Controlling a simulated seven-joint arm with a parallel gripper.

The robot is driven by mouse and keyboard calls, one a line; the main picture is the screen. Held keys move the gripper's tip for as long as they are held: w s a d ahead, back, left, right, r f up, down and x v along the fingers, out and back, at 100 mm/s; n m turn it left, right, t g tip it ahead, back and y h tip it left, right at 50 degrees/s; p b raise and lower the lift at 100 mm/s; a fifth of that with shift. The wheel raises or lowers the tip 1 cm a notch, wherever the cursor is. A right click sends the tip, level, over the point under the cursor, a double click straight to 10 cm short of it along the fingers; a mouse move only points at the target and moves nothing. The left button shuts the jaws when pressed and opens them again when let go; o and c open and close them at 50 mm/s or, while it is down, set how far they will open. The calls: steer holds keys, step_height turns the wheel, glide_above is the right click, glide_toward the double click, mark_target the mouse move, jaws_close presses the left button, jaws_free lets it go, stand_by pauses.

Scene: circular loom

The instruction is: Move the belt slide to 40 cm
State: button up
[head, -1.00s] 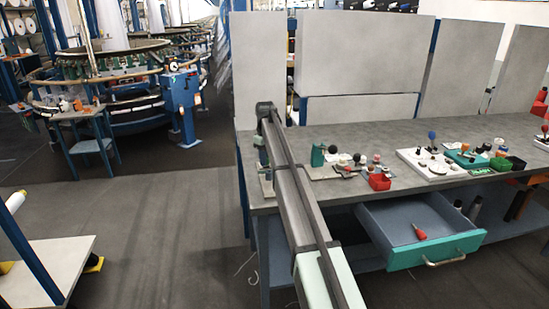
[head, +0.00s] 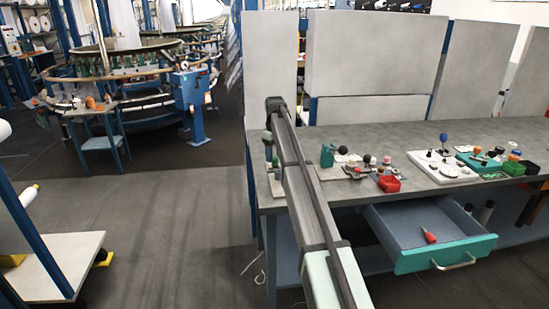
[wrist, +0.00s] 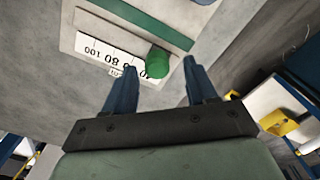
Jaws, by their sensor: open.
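In the wrist view, a green cylindrical knob (wrist: 158,62) stands out from a pale plate beside a white printed scale (wrist: 112,57). The figures 100 and 80 can be read on the scale; the mark at the knob is partly covered. A green bar (wrist: 135,24) runs along the scale. My gripper (wrist: 160,66) is open. Its two blue fingers appear on either side of the knob, but I cannot tell how deep the knob sits between them. In the head view, my arm largely hides the slide area at the bench's left end.
Circular loom machinery (head: 140,90) stands at back left. The floor left of the bench is mostly clear.

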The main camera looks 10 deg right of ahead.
mark_target(275, 158)
step_height(275, 158, up, 12)
stand_by(0.4)
steer(key=shift+c, duration=0.3)
stand_by(1.3)
